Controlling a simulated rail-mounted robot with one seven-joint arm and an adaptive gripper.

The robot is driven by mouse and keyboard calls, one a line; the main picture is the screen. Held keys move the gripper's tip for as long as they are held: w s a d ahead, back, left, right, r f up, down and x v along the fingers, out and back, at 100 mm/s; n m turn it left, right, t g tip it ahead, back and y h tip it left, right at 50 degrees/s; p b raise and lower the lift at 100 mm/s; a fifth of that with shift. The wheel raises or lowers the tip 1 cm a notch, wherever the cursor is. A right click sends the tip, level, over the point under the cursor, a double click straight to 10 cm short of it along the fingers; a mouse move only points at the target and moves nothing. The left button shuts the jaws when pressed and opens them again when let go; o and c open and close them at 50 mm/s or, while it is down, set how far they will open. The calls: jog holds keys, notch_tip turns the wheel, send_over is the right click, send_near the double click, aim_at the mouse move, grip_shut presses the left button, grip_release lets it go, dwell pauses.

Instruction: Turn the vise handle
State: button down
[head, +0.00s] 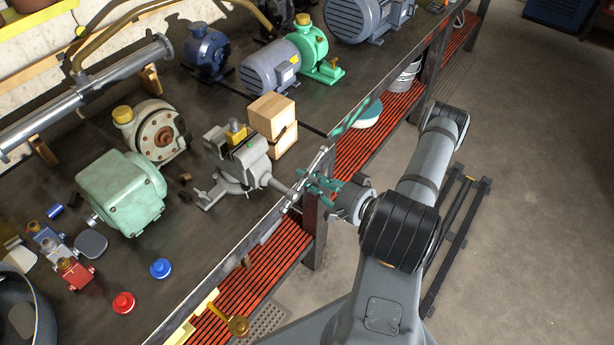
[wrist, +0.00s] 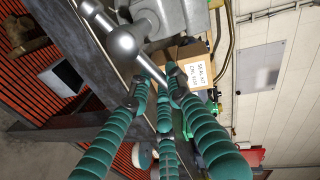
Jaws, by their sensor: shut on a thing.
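The grey vise (head: 240,155) is mounted at the bench's front edge; part of its body (wrist: 172,18) shows at the top of the wrist view. Its metal handle bar (head: 287,203) slants across the screw end in front of the bench. In the wrist view the handle (wrist: 122,43) has a round ball end and a thick hub. My gripper (head: 318,186), with teal ribbed fingers, is at the handle's upper right part. In the wrist view my gripper (wrist: 157,82) is shut on the bar beyond the hub; the fingers partly hide the bar there.
Wooden boxes (head: 271,116) stand just behind the vise. Red slatted shelving (head: 262,283) runs below the bench edge. The floor at right (head: 545,200) is mostly open.

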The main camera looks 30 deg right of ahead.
jog(key=shift+d+f+h, duration=0.2)
jog(key=shift+d+h, duration=0.1)
jog(key=shift+d, duration=0.1)
jog(key=c, duration=2)
grip_release()
jog(key=shift+s, duration=0.1)
jog(key=shift+c, duration=0.2)
jog(key=shift+o, duration=1.2)
jog(key=shift+s+d+r, duration=0.2)
jog(key=shift+s, duration=0.1)
jog(key=shift+o, duration=0.9)
jog(key=shift+w+a, duration=0.25)
jog(key=v, duration=1.2)
jog(key=shift+f, duration=0.1)
